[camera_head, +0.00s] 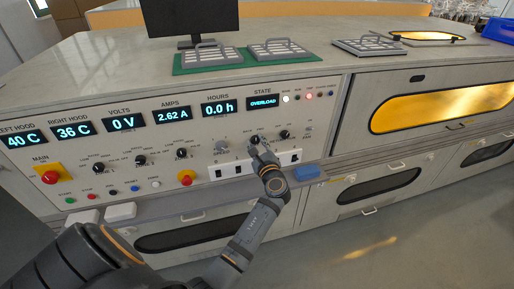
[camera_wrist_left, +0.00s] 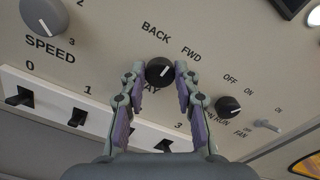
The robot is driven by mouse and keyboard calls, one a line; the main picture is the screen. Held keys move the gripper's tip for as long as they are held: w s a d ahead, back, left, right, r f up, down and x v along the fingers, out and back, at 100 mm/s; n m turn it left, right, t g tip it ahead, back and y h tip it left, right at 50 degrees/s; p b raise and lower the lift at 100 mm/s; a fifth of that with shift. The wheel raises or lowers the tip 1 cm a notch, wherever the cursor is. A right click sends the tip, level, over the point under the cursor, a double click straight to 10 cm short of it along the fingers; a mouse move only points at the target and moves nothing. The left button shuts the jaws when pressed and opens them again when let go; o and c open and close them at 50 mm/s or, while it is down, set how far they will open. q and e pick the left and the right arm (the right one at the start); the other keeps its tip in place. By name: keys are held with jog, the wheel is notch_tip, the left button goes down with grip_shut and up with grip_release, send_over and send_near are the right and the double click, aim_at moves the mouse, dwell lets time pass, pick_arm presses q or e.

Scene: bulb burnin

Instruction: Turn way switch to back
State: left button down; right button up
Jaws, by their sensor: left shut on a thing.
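The way switch (camera_wrist_left: 159,70) is a round black knob with a white pointer line on the pale panel, below the printed words BACK and FWD. Its line leans up and right, towards the FWD side. My left gripper (camera_wrist_left: 159,80) has its two fingers on either side of the knob and is shut on it. The finger pads partly cover the WAY label. In the head view my left gripper (camera_head: 261,147) reaches the panel from below, at the way switch (camera_head: 255,140). My right gripper is not in view.
The speed knob (camera_wrist_left: 44,15) is to the left and the fan run knob (camera_wrist_left: 228,107) to the right. A row of black switches on a white strip (camera_wrist_left: 60,98) lies below. In the head view the state display (camera_head: 263,102) reads OVERLOAD. A blue block (camera_head: 307,171) sits on the ledge.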

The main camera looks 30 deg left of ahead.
pick_arm(q)
jog(key=n+b, duration=0.2)
jog(key=n, duration=0.1)
jog(key=shift+f, duration=0.15)
jog(key=shift+n+b, duration=1.05)
jog(key=shift+n, duration=0.55)
jog(key=c, duration=1)
grip_release()
